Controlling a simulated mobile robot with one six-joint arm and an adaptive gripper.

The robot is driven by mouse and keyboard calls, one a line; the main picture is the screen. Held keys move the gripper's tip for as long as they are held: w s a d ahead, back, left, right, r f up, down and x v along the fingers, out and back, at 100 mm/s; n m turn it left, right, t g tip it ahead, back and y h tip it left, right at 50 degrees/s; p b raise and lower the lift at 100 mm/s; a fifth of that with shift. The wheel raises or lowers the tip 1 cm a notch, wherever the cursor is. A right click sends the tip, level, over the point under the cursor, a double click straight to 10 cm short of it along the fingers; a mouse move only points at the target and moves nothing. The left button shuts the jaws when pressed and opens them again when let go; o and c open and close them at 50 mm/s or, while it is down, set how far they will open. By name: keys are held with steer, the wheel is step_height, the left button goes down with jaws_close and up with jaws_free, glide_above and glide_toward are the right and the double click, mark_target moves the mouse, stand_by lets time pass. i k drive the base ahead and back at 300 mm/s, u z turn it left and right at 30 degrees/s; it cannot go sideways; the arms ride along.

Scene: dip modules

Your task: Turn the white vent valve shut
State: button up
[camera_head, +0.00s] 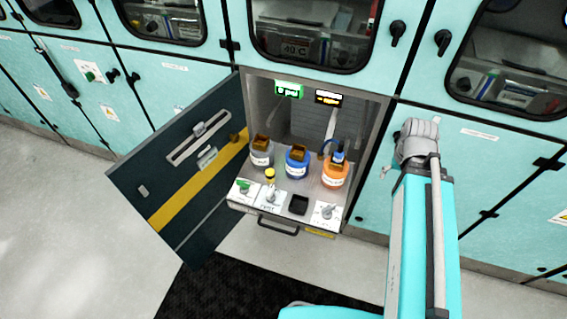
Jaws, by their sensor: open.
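An open cabinet compartment holds a pull-out shelf (310,181) with small white valve panels along its front. The left panel (243,194) carries a green handle (244,186). The middle panel (265,203) carries a pale handle (272,195), below a yellow-topped part (270,175). The right panel (327,216) carries a grey-white handle (328,211). The labels are too small to read, so I cannot tell which is the vent valve or how far it is turned. My arm rises at the right, beside the compartment; my gripper does not show.
Grey (262,157), blue (297,168) and orange (335,174) bottles stand behind the panels. A black square holder (299,204) sits between two panels. The dark door (185,165) swings out left. A dark mat (230,290) lies on the floor.

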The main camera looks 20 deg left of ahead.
mark_target(269, 195)
steer(key=u, duration=1.2)
steer(key=k, duration=1)
steer(key=u, duration=0.2)
steer(key=i, duration=0.8)
steer(key=u, duration=0.1)
